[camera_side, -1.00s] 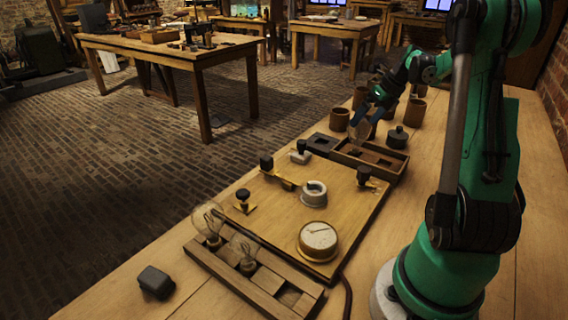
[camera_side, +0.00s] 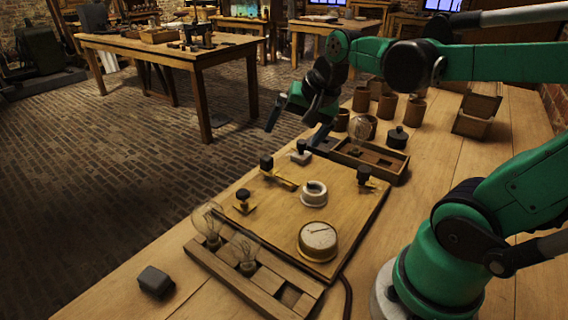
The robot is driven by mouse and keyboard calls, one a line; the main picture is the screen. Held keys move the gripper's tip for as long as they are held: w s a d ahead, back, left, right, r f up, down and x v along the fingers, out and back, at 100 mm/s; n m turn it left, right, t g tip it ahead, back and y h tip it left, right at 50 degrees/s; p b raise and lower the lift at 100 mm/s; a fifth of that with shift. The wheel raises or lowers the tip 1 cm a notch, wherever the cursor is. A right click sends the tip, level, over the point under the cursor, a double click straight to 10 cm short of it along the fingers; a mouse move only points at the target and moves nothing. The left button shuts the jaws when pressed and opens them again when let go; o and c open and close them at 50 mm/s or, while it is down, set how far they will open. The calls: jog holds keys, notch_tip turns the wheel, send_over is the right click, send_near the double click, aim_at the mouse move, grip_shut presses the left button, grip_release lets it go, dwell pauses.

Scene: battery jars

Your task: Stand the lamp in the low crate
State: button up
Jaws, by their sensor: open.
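A clear glass lamp (camera_side: 358,130) stands upright at the left part of the low wooden crate (camera_side: 391,177), at the far side of the wiring board. Its base appears to be inside a compartment, though the crate's wall partly hides it. My gripper (camera_side: 295,127) is open and empty. It hangs in the air to the left of the lamp and crate, apart from both, above the back left of the board.
A wooden board (camera_side: 270,215) carries a dial, a white socket and several knobs. In front, a long tray (camera_side: 225,275) holds two more lamps. Brown jars (camera_side: 388,106) and a dark lidded pot (camera_side: 397,137) stand behind the crate. A wooden box (camera_side: 470,125) stands right.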

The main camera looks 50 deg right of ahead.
jog(key=s+a+f+n+t, duration=0.1)
jog(key=s+a+f+n, duration=0.1)
jog(key=a+n, duration=0.5)
jog(key=n, duration=0.4)
jog(key=shift+a+f+t+y, duration=0.2)
jog(key=shift+a+t+y, duration=0.05)
jog(key=shift+t+y, duration=0.05)
